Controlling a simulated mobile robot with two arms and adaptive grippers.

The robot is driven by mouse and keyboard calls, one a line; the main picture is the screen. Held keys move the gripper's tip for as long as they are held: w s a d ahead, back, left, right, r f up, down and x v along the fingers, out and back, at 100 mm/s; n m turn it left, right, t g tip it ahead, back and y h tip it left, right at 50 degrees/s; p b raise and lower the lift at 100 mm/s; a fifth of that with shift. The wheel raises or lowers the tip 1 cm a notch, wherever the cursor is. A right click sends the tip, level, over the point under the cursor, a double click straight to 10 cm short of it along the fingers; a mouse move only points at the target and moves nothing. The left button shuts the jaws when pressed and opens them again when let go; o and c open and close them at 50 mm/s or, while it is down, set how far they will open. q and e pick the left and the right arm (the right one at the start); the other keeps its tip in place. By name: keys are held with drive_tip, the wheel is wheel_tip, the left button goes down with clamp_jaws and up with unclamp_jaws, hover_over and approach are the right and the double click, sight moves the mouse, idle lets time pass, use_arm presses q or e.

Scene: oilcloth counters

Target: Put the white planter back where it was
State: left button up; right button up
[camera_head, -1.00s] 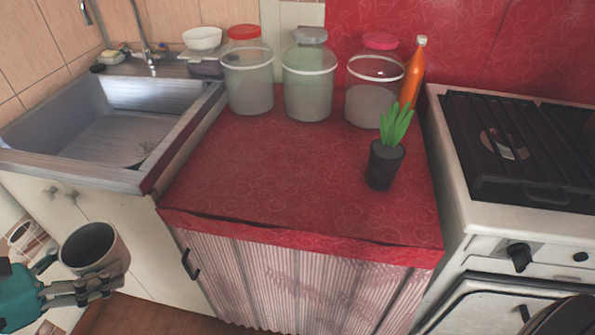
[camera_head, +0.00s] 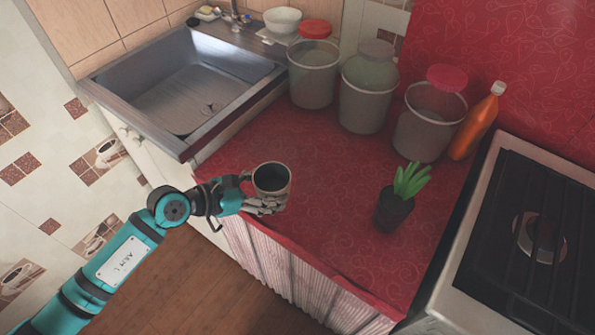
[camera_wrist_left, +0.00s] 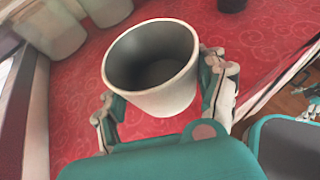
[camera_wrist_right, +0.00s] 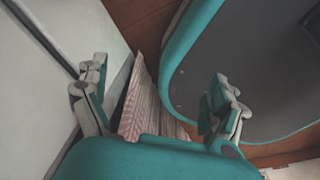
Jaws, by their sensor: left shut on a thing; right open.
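The white planter (camera_head: 272,181) is a small, empty, round pot with a dark inside. My left gripper (camera_head: 262,204) is shut on it and holds it near the front left edge of the red counter; I cannot tell how far above the cloth it is. In the left wrist view the planter (camera_wrist_left: 160,98) sits upright between the two fingers of my left gripper (camera_wrist_left: 165,95), with red cloth behind. My right gripper (camera_wrist_right: 155,95) is open and empty in the right wrist view, beside a pale cabinet front and the striped curtain.
A dark pot with a green plant (camera_head: 392,211) stands on the right of the red counter (camera_head: 315,170). Several lidded jars (camera_head: 367,92) and an orange bottle (camera_head: 477,122) line the back. The sink (camera_head: 190,90) is left, the stove (camera_head: 525,220) right. The counter's middle is clear.

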use_arm(q)
hover_over(295, 185)
drive_tip(key=shift+s+a+f+p, duration=0.25)
drive_tip(key=shift+f+p, duration=0.05)
drive_tip(key=shift+f, duration=0.05)
drive_tip(key=shift+w+d, duration=0.35)
drive_tip(key=shift+d, duration=0.05)
wheel_tip(295, 185, down, 3)
drive_tip(key=shift+s+a+r, duration=0.1)
drive_tip(key=shift+f, duration=0.4)
drive_tip(key=shift+f, duration=0.15)
drive_tip(key=shift+f, duration=0.15)
drive_tip(key=o, duration=1.3)
drive_tip(key=shift+f, duration=0.1)
